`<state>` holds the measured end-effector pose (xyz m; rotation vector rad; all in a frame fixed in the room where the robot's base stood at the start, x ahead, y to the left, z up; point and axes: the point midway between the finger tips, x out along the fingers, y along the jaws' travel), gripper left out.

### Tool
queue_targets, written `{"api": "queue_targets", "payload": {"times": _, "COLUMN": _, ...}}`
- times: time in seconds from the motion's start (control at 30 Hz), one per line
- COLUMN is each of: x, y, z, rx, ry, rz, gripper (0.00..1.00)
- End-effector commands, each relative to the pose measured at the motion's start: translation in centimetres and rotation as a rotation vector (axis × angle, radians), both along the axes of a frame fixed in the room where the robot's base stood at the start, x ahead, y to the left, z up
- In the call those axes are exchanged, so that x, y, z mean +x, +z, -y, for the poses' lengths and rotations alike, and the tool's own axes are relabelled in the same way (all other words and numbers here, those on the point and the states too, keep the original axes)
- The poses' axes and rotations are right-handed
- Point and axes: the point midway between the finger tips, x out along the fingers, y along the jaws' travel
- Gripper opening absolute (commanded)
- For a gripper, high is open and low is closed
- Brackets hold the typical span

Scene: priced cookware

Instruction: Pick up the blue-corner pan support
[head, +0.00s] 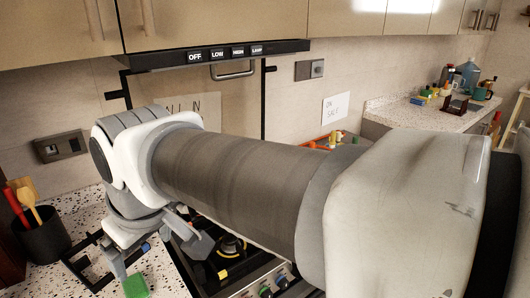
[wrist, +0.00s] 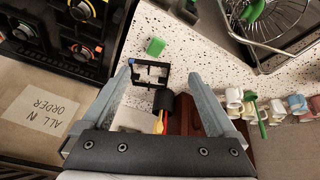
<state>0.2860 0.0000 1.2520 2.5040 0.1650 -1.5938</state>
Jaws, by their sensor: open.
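The pan support is a small black open frame with a blue corner. In the wrist view the pan support (wrist: 150,73) lies on the speckled counter, between and just beyond my fingertips. In the head view the pan support (head: 82,268) shows partly at lower left, with its blue corner to the right and its middle hidden by my gripper. My gripper (wrist: 158,77) is open and empty, its fingers on either side of the frame in the wrist view. It also shows in the head view (head: 157,256), above the counter; whether it touches the frame I cannot tell.
A green sponge (wrist: 156,46) lies close to the support. A black utensil holder (wrist: 162,100) stands on its other side. The stove (wrist: 80,28) borders the counter. A wire dish rack (wrist: 268,22) and several mugs (wrist: 235,98) are to the right.

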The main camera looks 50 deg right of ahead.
Motion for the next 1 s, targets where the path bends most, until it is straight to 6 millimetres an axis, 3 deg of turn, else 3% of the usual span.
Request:
{"api": "queue_targets", "payload": {"times": 0.1, "x": -2.4, "y": -1.2, "z": 0.0, "rx": 0.044, "ry": -0.097, "rz": 0.033, "gripper": 0.93}}
{"api": "queue_targets", "payload": {"times": 0.2, "x": -3.4, "y": -1.9, "z": 0.0, "rx": 0.071, "ry": -0.149, "rz": 0.048, "gripper": 0.93}}
{"api": "queue_targets", "payload": {"times": 0.47, "x": -3.8, "y": -2.2, "z": 0.0, "rx": 0.080, "ry": -0.173, "rz": 0.052, "gripper": 0.99}}
{"api": "queue_targets", "payload": {"times": 0.67, "x": -0.8, "y": -0.5, "z": 0.0, "rx": -0.005, "ry": -0.050, "rz": 0.009, "gripper": 0.99}}
{"api": "queue_targets", "payload": {"times": 1.0, "x": 8.0, "y": 2.0, "z": -0.2, "rx": -0.195, "ry": 0.310, "rz": -0.109, "gripper": 0.99}}
